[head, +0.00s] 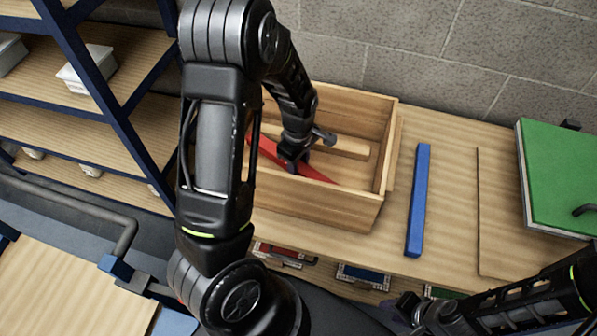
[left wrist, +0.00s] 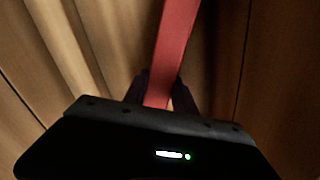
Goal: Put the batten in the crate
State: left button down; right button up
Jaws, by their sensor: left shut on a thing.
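A long red batten (head: 316,174) is inside the wooden crate (head: 325,208), lying at a slant in the head view. My left gripper (head: 291,165) reaches down into the crate and is shut on the red batten. In the left wrist view the red batten (left wrist: 172,50) runs up from between the dark fingers. My left arm hides the crate's left part and some of the batten. Whether the batten touches the crate floor is unclear. My right gripper (head: 408,308) is low at the right of the head view, its fingers not clear.
A plain wooden strip (head: 345,146) is in the crate behind the red batten. A blue batten (head: 418,200) lies on the table right of the crate. A green panel (head: 560,175) stands further right. Shelves with white containers (head: 85,70) are at the left.

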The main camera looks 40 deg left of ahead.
pick_arm(q)
jog(key=shift+f, duration=1.8)
jog(key=shift+f, duration=0.1)
jog(key=shift+f, duration=0.2)
jog(key=c, duration=1)
grip_release()
jog(key=shift+r, duration=0.1)
jog(key=shift+r, duration=3.95)
